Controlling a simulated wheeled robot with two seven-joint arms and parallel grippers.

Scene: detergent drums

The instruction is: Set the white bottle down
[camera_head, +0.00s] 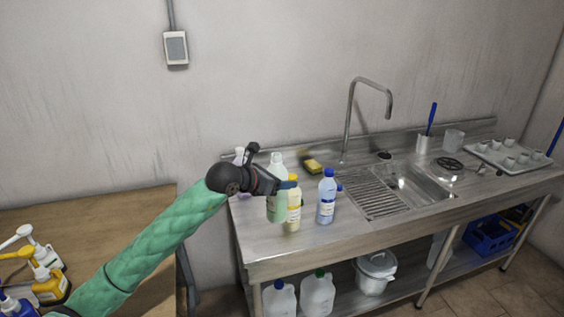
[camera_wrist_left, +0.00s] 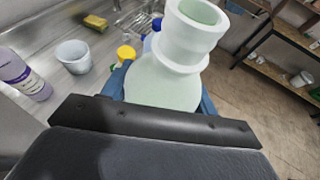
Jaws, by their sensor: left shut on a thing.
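The white bottle (camera_head: 277,209), pale and slightly green, is held upright by my left gripper (camera_head: 290,185) over the left part of the steel counter (camera_head: 285,252). In the left wrist view the bottle (camera_wrist_left: 165,85) has an open neck and sits between the blue fingers of my left gripper (camera_wrist_left: 160,92). I cannot tell whether its base touches the counter. My right gripper is not in view.
A yellow-capped bottle (camera_head: 294,215) and a blue bottle (camera_head: 326,200) stand close on its right. A lilac bottle (camera_wrist_left: 22,75) and a white cup (camera_wrist_left: 73,57) stand nearby. A sponge (camera_head: 313,166) and the sink (camera_head: 405,187) lie farther off. The counter's front left is clear.

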